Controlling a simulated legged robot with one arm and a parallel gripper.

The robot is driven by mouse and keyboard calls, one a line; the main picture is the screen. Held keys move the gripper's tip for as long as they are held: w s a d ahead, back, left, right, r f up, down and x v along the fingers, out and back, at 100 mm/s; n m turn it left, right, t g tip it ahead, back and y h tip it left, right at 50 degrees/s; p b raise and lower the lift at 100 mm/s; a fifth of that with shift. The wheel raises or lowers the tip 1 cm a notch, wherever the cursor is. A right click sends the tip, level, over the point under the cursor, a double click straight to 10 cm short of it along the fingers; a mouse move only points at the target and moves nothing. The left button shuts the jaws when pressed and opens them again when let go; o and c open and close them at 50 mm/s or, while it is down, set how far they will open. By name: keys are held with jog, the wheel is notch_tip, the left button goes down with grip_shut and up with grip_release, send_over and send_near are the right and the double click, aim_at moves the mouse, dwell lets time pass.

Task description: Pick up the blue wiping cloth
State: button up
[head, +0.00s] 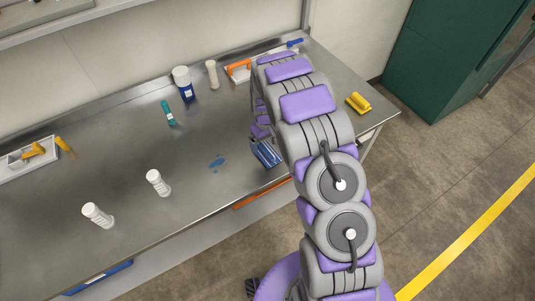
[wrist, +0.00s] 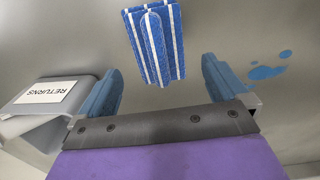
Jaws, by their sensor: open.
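The blue wiping cloth (wrist: 175,35) has white stripes and lies folded on the metal table, at the top middle of the wrist view. In the head view the cloth (head: 265,153) shows near the table's front edge, partly beside my arm. My gripper (wrist: 162,66) is open, with its blue fingers wide apart. The cloth lies ahead of the gap between the fingers, and nothing is held. In the head view my gripper is hidden behind my arm.
A blue spill (head: 217,163) is on the table left of the cloth. A grey holder labelled RETURNS (wrist: 45,95) is left of my gripper in the wrist view. White bottles (head: 158,182), a teal-labelled item (head: 168,113) and a blue-and-white canister (head: 184,84) stand or lie farther left.

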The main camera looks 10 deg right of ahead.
aim_at(266, 148)
jog(key=shift+a+f, duration=0.1)
jog(key=shift+f, duration=0.4)
jog(key=f, duration=0.1)
jog(key=f+b, duration=0.1)
jog(key=f, duration=0.2)
jog(key=shift+d+f, duration=0.2)
jog(key=shift+d, duration=0.05)
jog(key=shift+c, duration=0.3)
jog(key=shift+a, duration=0.1)
jog(key=c, duration=1)
jog(key=shift+r, duration=0.1)
